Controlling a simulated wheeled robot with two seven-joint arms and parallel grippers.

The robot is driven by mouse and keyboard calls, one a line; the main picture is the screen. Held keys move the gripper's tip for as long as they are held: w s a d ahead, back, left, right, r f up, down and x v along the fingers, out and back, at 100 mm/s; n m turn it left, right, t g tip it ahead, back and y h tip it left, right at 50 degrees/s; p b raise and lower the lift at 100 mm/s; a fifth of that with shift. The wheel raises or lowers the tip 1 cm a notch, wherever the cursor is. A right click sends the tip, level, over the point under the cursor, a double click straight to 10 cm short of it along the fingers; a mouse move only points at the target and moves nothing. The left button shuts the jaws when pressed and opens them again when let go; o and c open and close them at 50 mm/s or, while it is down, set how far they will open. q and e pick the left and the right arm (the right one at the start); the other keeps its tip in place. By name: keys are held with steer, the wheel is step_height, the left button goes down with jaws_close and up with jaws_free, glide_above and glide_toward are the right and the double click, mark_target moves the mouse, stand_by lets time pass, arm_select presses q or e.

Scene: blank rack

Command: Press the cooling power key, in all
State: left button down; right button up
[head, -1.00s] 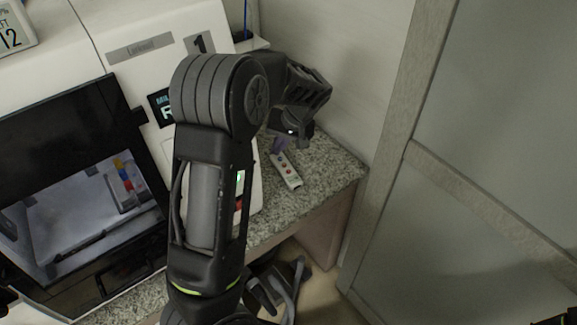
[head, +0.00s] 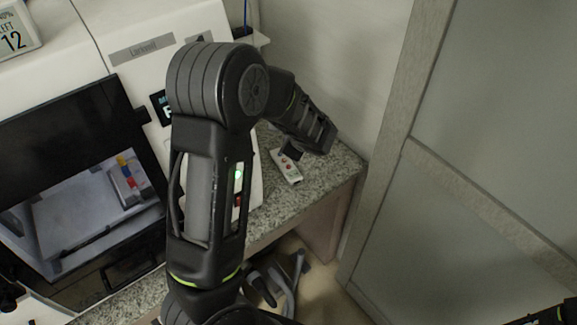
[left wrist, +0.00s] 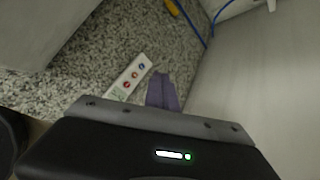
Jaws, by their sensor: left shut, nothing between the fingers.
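A slim white key strip (head: 287,168) with several small coloured buttons lies on the speckled granite counter beside the white machine. The strip also shows in the left wrist view (left wrist: 129,77), with red and blue buttons; I cannot read any labels. My left gripper (head: 290,151) is shut and empty, its fingertips over or close to the far end of the strip. In the left wrist view its purple fingers (left wrist: 163,92) appear just right of the strip. I cannot tell whether they touch anything.
The white machine (head: 140,48) with a dark screen window (head: 60,120) stands left. A wall rises behind the counter (head: 335,170), and a framed frosted panel (head: 480,130) stands right. A blue cable (left wrist: 190,22) runs behind. Grey tubing (head: 290,275) lies below the counter.

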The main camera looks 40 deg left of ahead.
arm_select(q)
steer(key=b, duration=0.6)
glide_above(288, 167)
steer(key=f, duration=0.8)
steer(key=shift+s+d, duration=0.1)
steer(key=shift+d, duration=0.3)
steer(key=shift+f+b, duration=0.4)
steer(key=shift+b, duration=0.3)
stand_by(0.5)
steer(key=shift+f+b, duration=0.45)
steer(key=shift+b, duration=0.2)
steer(key=shift+f+b, duration=0.25)
steer(key=shift+b, duration=0.2)
stand_by(0.5)
steer(key=shift+r, duration=0.1)
steer(key=shift+r+p, duration=0.45)
steer(key=shift+r, duration=0.15)
